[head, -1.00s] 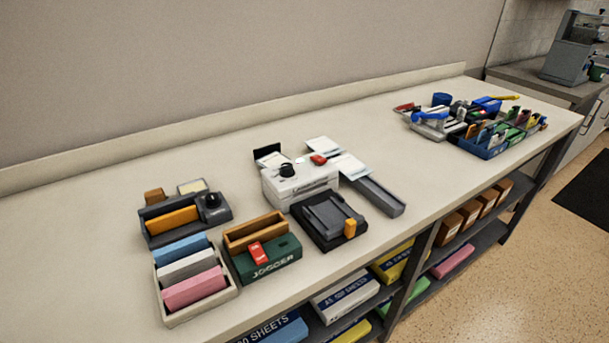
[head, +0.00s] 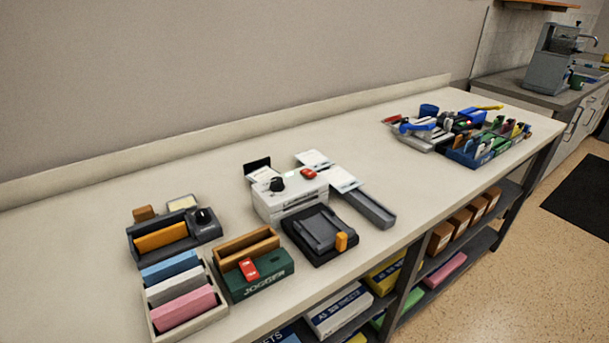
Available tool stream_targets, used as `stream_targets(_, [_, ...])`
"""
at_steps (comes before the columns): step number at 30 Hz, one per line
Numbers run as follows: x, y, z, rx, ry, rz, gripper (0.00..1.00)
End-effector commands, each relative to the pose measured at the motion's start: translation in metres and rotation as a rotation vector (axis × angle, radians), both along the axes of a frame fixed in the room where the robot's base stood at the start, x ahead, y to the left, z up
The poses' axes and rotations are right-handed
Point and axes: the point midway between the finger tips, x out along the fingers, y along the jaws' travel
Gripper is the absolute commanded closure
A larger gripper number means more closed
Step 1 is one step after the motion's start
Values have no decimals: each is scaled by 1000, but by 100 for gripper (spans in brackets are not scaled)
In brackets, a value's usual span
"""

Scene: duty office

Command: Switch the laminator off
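A white box-shaped machine (head: 272,207), which looks like the laminator, stands at the middle of the long bench. It has a slot along its front, a black knob (head: 277,184) on top at the left and a red switch-like part (head: 308,174) on top at the right. The red part is too small to tell whether it is on or off. White sheets (head: 343,179) lie behind and beside the machine. My gripper is not in view.
A grey device with an orange insert (head: 160,237) stands left. Blue organisers (head: 470,158) stand far right.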

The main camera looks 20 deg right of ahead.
Motion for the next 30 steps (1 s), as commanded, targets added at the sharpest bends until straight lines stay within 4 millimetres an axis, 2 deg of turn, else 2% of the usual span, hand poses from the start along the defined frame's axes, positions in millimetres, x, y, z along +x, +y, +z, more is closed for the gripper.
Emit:
stream_targets(12, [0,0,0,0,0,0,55])
stream_targets(26, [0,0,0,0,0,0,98])
stream_targets(30, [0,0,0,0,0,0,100])
